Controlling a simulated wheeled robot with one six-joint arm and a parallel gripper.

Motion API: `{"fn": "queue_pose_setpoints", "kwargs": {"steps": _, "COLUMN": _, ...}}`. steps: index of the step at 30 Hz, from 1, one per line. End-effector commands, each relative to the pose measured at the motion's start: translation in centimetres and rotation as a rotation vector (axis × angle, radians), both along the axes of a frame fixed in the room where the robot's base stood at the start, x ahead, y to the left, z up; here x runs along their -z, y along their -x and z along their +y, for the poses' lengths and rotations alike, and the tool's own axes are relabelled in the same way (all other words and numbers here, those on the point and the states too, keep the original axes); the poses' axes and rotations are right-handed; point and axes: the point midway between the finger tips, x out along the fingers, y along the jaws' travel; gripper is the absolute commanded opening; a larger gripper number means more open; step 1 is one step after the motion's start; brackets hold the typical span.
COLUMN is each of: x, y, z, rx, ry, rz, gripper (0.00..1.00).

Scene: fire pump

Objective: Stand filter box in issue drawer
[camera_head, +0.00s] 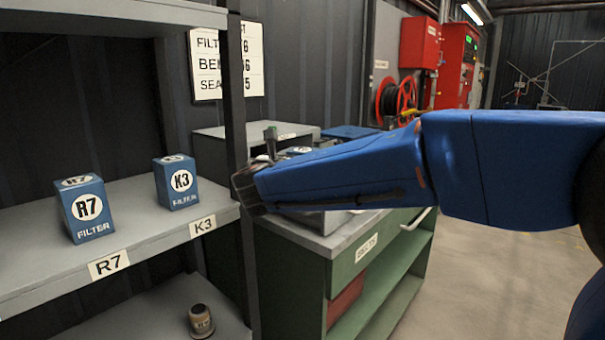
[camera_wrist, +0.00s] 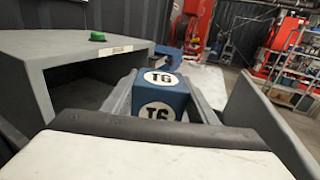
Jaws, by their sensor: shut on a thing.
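A blue filter box (camera_wrist: 160,98) with white discs reading T6 is in the middle of the wrist view. My gripper (camera_wrist: 164,84) is shut on it, with grey parts close along both sides. A grey issue unit (camera_wrist: 60,48) with a green button and an open front stands to the left; it also shows in the head view (camera_head: 230,148). A grey upright panel (camera_wrist: 262,108), perhaps a drawer wall, is on the right. In the head view my blue arm hides most of the held box and the gripper. The box's underside is hidden, so I cannot tell whether it touches anything.
A grey shelf (camera_head: 135,218) at left holds blue filter boxes R7 (camera_head: 88,209) and K3 (camera_head: 177,183). A small brown-grey part (camera_head: 201,321) stands on the lower shelf. A green cabinet (camera_head: 350,275) stands under my arm. Open floor (camera_head: 480,285) lies at right.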

Motion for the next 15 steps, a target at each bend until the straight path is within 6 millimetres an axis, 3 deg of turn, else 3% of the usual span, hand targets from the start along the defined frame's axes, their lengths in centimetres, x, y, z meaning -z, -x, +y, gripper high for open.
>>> {"fn": "queue_pose_setpoints", "kwargs": {"steps": 10, "x": 3.9, "y": 0.0, "z": 0.0, "rx": 0.0, "ry": 0.003, "rz": 0.001, "gripper": 0.2}}
{"fn": "queue_pose_setpoints", "kwargs": {"steps": 15, "x": 4.9, "y": 0.1, "z": 0.0, "rx": 0.001, "ry": 0.001, "rz": 0.0, "gripper": 0.2}}
